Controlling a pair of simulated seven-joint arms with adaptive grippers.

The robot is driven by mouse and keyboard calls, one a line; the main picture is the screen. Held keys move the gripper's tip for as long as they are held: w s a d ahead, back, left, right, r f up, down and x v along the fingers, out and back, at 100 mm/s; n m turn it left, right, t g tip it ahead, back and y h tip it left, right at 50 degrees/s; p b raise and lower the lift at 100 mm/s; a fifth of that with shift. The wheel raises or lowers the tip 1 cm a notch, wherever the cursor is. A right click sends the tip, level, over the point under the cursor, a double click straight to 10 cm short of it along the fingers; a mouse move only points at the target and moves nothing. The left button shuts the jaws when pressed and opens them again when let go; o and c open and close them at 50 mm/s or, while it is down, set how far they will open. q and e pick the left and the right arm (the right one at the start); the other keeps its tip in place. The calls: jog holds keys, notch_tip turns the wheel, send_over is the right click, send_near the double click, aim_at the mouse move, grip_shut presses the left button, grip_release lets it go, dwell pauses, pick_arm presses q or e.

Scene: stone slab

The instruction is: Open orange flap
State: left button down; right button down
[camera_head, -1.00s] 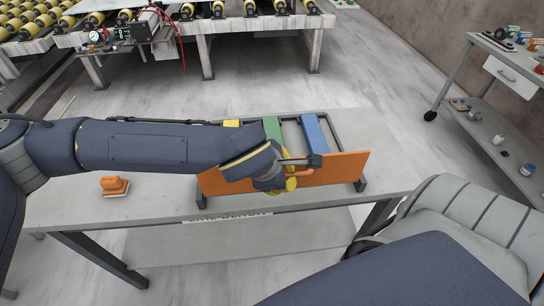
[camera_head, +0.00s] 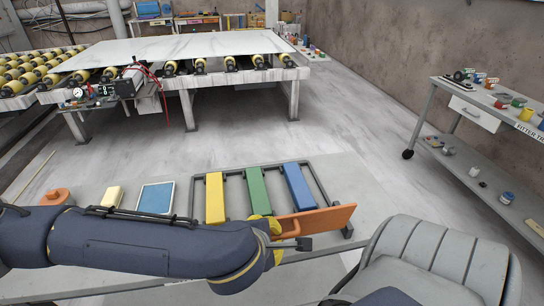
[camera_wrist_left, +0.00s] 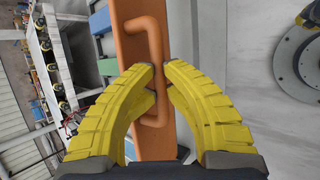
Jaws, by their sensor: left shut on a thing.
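The orange flap (camera_head: 320,221) is at the front of a dark metal rack (camera_head: 325,185). Its right part shows in the head view, and its left part is hidden behind my left arm. My left gripper (camera_head: 270,238) has yellow fingers and is at the flap's handle. In the left wrist view, the gripper (camera_wrist_left: 160,92) is shut on the orange handle (camera_wrist_left: 157,45), a bent bar on the flap's face (camera_wrist_left: 130,48). My right gripper is out of view.
Yellow (camera_head: 215,198), green (camera_head: 257,192) and blue (camera_head: 299,187) bars lie in the rack. A blue-topped pad (camera_head: 156,198), a pale yellow block (camera_head: 112,196) and an orange object (camera_head: 56,196) are to the left. A grey cart (camera_head: 480,125) stands at the right.

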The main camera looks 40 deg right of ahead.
pick_arm(q)
jog(key=c, duration=1.7)
grip_release()
jog(key=shift+w+a+f, duration=0.2)
jog(key=shift+w, duration=0.25)
jog(key=shift+o, duration=1.3)
jog(key=shift+s, duration=0.1)
jog(key=shift+o, duration=0.2)
jog(key=shift+s+d+r, duration=0.1)
jog(key=v, duration=1.2)
